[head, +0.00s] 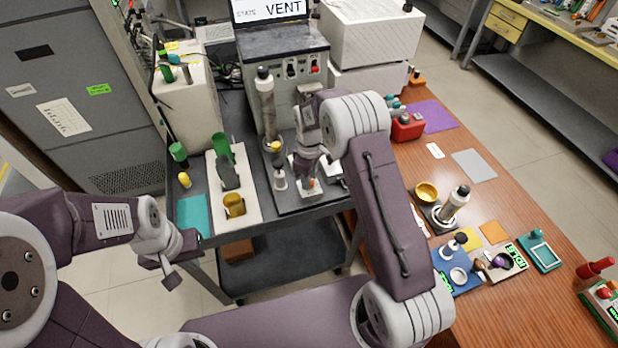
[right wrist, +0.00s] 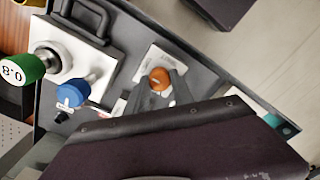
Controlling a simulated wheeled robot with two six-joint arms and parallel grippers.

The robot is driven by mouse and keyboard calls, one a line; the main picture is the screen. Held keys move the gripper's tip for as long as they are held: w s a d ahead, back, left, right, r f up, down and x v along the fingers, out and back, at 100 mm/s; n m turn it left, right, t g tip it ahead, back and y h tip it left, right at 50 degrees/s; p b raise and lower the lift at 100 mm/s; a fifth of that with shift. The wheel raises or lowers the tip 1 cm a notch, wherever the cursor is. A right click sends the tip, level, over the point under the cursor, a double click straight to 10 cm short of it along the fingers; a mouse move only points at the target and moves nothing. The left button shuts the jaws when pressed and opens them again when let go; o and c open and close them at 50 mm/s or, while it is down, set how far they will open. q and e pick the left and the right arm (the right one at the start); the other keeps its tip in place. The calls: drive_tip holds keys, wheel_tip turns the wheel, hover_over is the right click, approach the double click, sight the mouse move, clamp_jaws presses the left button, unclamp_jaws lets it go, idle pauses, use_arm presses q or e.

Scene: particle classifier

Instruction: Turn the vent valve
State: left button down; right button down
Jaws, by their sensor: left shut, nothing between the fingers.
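A small orange knob (right wrist: 158,79) on a white plate looks like the vent valve. In the head view the orange knob (head: 310,184) shows low on the dark bench, below my right gripper (head: 306,168). In the right wrist view the grey fingertips of my right gripper (right wrist: 160,92) reach up to the knob, one on each side. I cannot tell whether they touch or grip it. The screen above the machine (head: 283,72) reads "VENT". My left gripper (head: 168,272) is shut and empty, in front of the bench's left edge, away from the knob.
A blue knob (right wrist: 72,94), a green knob marked 0.8 (right wrist: 22,69) and a dark handle (right wrist: 84,18) are near the orange knob. A tall cylinder (head: 267,108) and a white tray (head: 243,200) stand left of my right gripper. A wooden table (head: 400,168) is at right.

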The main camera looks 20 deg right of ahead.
drive_tip(key=m+p, duration=0.1)
drive_tip(key=m, duration=0.2)
drive_tip(key=shift+r, duration=0.1)
drive_tip(key=m, duration=0.5)
drive_tip(key=shift+m+p, duration=0.4)
drive_tip(key=m, duration=0.4)
drive_tip(key=shift+w, duration=0.1)
drive_tip(key=shift+m+p, duration=0.4)
drive_tip(key=shift+m, duration=2.1)
drive_tip(key=c, duration=1.1)
unclamp_jaws()
